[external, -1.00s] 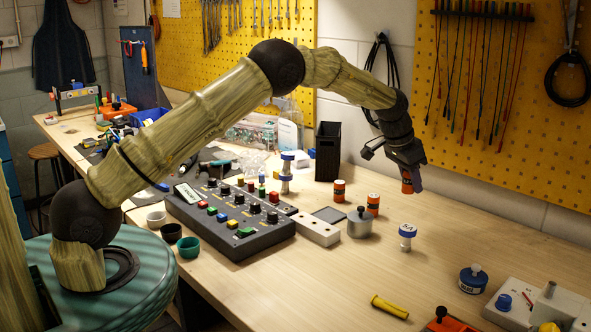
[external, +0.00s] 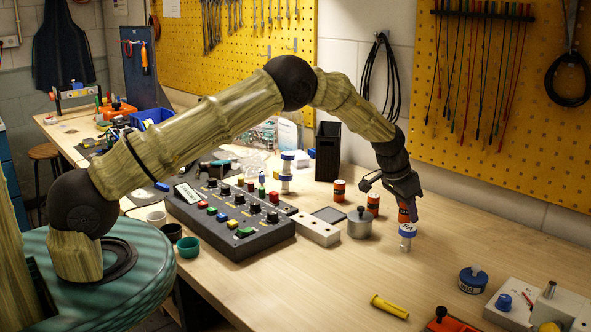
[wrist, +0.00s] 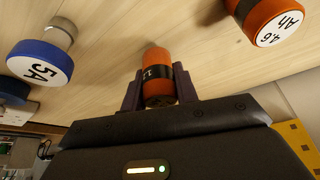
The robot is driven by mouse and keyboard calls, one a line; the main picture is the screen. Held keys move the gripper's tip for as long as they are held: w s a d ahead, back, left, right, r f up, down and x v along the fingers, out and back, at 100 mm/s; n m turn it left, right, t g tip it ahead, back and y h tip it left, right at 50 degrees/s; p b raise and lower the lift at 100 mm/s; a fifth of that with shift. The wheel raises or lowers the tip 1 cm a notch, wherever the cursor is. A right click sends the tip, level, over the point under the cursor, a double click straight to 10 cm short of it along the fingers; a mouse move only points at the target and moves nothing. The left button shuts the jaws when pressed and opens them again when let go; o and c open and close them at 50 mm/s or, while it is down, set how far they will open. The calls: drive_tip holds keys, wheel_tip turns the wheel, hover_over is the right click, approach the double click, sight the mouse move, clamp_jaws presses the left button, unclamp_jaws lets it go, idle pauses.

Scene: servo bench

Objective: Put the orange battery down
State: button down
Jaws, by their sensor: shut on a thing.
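My gripper (external: 407,208) is shut on an orange battery (external: 403,213) with a dark band. In the wrist view the held battery (wrist: 157,78) sits between my two dark fingers. In the external view its lower end is close to the bench, behind the blue-capped 5A piece (external: 407,231); I cannot tell whether it touches the surface. Two other orange batteries stand upright to the left, one (external: 339,190) farther away and one (external: 373,205) nearer my gripper. An orange battery with a white "4.6 Ah" end (wrist: 272,20) shows at the upper right of the wrist view.
The 5A piece also shows at the left in the wrist view (wrist: 40,62). A metal pot (external: 360,223), a pale block (external: 317,230) and a control box (external: 235,217) stand left. A black bin (external: 328,152) stands behind.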

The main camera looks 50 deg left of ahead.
drive_tip(key=shift+f, duration=0.9)
drive_tip(key=shift+f, duration=0.2)
drive_tip(key=c, duration=1.1)
unclamp_jaws()
drive_tip(key=shift+r, duration=0.15)
drive_tip(key=shift+r, duration=0.15)
drive_tip(key=b+v, duration=0.2)
drive_tip(key=v, duration=0.9)
drive_tip(key=shift+s+a+r, duration=0.15)
drive_tip(key=shift+s+r, duration=0.1)
drive_tip(key=shift+r, duration=0.1)
